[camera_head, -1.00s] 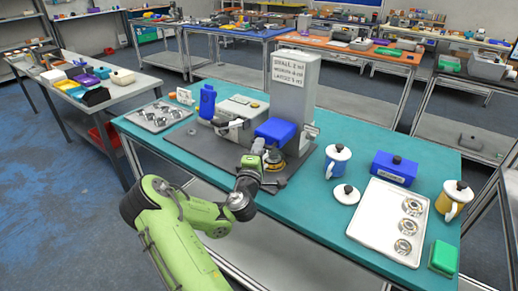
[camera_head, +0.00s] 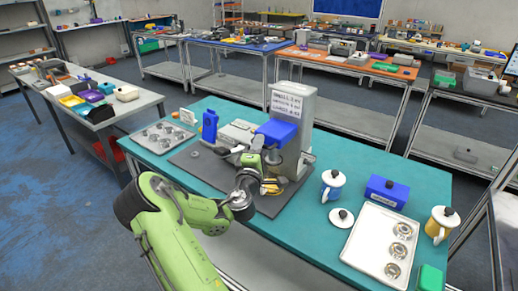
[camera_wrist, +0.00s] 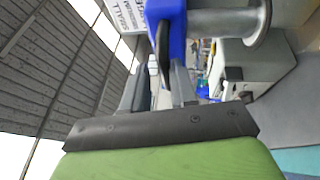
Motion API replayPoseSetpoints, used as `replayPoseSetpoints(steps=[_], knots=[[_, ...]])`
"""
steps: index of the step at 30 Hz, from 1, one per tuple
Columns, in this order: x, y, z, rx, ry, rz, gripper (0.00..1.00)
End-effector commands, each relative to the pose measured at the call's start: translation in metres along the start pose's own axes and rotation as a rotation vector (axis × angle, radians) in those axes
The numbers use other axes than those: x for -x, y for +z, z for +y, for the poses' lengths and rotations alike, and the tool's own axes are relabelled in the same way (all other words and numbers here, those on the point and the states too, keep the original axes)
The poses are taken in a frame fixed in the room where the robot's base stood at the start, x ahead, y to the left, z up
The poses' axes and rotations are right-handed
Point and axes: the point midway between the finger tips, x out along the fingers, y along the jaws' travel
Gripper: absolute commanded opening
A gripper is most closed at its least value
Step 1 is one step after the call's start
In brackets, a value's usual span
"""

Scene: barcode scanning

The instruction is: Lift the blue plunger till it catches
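The blue plunger (camera_head: 277,133) is a blue block on the front of the grey press column (camera_head: 299,118), under the white sign. My gripper (camera_head: 257,158) is close against its lower left side. In the wrist view the blue plunger (camera_wrist: 168,28) lies at the tips of my two grey fingers (camera_wrist: 160,85), with a thin dark piece between them. The fingers appear closed on the blue part, though the contact is partly hidden. A gold and dark round part (camera_head: 270,187) sits on the base below the plunger. Whether a catch holds the plunger cannot be seen.

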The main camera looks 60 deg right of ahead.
Motion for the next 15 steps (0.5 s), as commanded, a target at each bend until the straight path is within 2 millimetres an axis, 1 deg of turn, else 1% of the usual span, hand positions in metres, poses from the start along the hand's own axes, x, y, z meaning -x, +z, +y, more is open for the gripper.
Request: replayPoseSetpoints(steps=[1, 2, 3, 11, 14, 15], knots=[[0.000, 0.000, 0.001, 0.000, 0.002, -0.001, 0.32], [0.000, 0.000, 0.001, 0.000, 0.001, -0.001, 0.37], [0.000, 0.000, 0.000, 0.000, 0.000, -0.001, 0.37], [0.002, 0.000, -0.003, -0.002, -0.005, -0.001, 0.37], [0.010, -0.001, -0.005, -0.004, -0.005, 0.000, 0.37], [0.016, -0.001, -0.007, -0.004, -0.006, 0.000, 0.37]])
